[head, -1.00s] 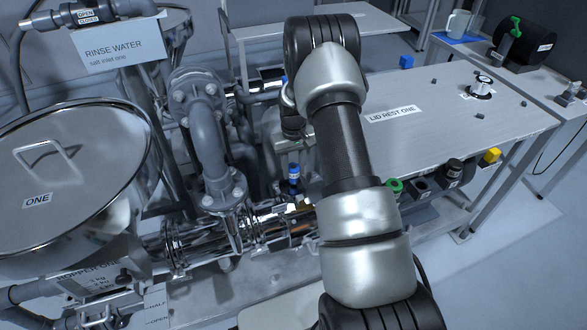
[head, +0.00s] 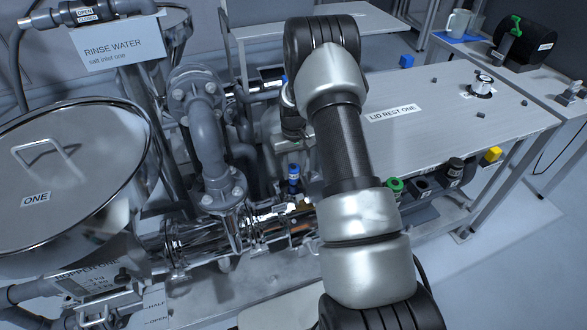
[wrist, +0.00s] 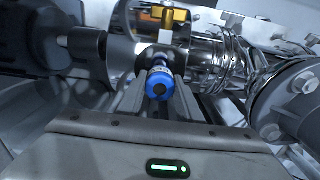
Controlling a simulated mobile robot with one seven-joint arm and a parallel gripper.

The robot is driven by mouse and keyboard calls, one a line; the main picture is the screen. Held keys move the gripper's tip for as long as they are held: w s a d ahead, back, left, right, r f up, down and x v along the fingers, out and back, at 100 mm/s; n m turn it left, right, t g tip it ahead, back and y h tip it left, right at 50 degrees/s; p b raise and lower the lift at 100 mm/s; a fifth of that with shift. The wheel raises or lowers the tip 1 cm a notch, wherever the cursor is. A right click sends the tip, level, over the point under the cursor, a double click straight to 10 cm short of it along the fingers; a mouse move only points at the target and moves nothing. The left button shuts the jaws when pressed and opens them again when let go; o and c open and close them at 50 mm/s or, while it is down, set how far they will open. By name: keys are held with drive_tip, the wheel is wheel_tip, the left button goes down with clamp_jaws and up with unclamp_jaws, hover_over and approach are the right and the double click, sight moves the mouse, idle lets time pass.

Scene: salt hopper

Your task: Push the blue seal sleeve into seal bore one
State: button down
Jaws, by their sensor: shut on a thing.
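The blue seal sleeve (head: 294,171) is upright just below my gripper in the head view, above the shiny pipework.
Steel pipework (head: 262,228) and a grey flanged pipe (head: 208,140) stand close left of my gripper. Hopper one's lid (head: 60,160) is further left. The lid rest table (head: 440,110) is at right, mostly clear. A green ring (head: 395,185) and yellow block (head: 493,154) lie along its front.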

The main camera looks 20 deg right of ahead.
sight(293, 176)
drive_tip(key=shift+f+b, duration=1.2)
drive_tip(key=shift+f, duration=0.6)
drive_tip(key=c, duration=0.7)
unclamp_jaws()
drive_tip(key=shift+r, duration=0.1)
drive_tip(key=shift+r+p, duration=1.65)
drive_tip(key=shift+r, duration=1.3)
